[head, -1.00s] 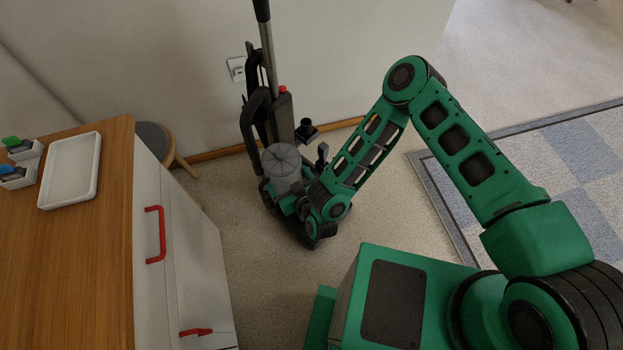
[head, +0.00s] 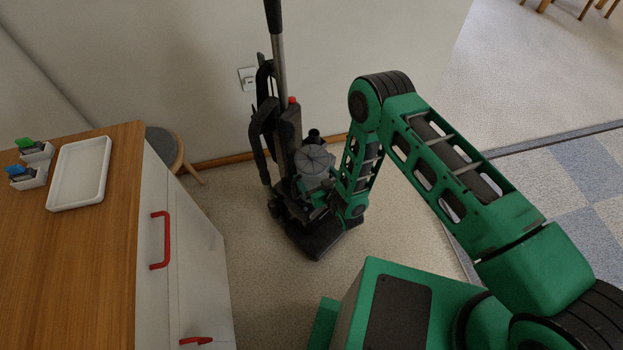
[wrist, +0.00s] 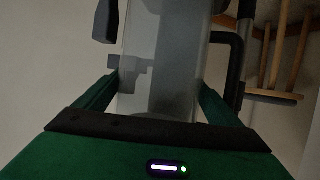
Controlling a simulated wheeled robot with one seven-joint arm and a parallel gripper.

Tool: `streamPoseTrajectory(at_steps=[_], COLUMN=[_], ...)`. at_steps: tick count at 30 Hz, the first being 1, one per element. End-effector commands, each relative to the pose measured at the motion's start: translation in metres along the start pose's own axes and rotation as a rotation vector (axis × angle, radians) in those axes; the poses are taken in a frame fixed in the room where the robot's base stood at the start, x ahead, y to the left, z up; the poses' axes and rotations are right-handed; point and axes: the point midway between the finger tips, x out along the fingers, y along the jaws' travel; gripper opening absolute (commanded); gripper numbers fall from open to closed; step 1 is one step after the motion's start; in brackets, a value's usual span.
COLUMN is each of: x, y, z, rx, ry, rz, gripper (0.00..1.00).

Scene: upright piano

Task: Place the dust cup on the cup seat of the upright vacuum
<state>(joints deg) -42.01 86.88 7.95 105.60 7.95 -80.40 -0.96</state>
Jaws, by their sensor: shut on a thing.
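The dust cup (head: 314,158) shows a round grey ribbed lid in the head view. In the wrist view it is a pale translucent cylinder (wrist: 165,50) between my fingers. My gripper (wrist: 160,92) is shut on it; in the head view the gripper is mostly hidden by the cup and my arm. The upright vacuum (head: 290,130) is dark, with a tall handle, a red button and a black floor head (head: 320,242). The cup is to the right of the vacuum's body, above the floor head. The cup seat is hidden, and I cannot tell whether the cup touches it.
A wooden-topped cabinet (head: 95,250) with red handles stands at the left, bearing a white tray (head: 80,172) and small containers. A round stool (head: 162,143) is behind it. A wall with a socket (head: 248,78) is behind the vacuum. Floor (head: 270,285) in front is clear.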

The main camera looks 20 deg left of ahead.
Motion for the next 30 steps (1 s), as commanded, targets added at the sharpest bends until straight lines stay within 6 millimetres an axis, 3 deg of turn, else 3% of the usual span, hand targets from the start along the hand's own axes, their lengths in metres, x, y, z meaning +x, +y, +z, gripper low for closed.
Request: streamPoseTrajectory(at_steps=[9, 19, 20, 21, 30], x=[0.014, 0.014, 0.014, 0.014, 0.014], y=[-0.001, -0.001, -0.001, -0.001, 0.0], z=[0.033, 0.035, 0.037, 0.036, 0.034], rx=[0.001, 0.001, 0.001, 0.001, 0.001], ry=[0.002, 0.001, -0.001, -0.001, 0.0], rz=[0.0, 0.001, 0.001, 0.001, 0.001], gripper=[0.54, 0.54, 0.91, 1.0, 1.0])
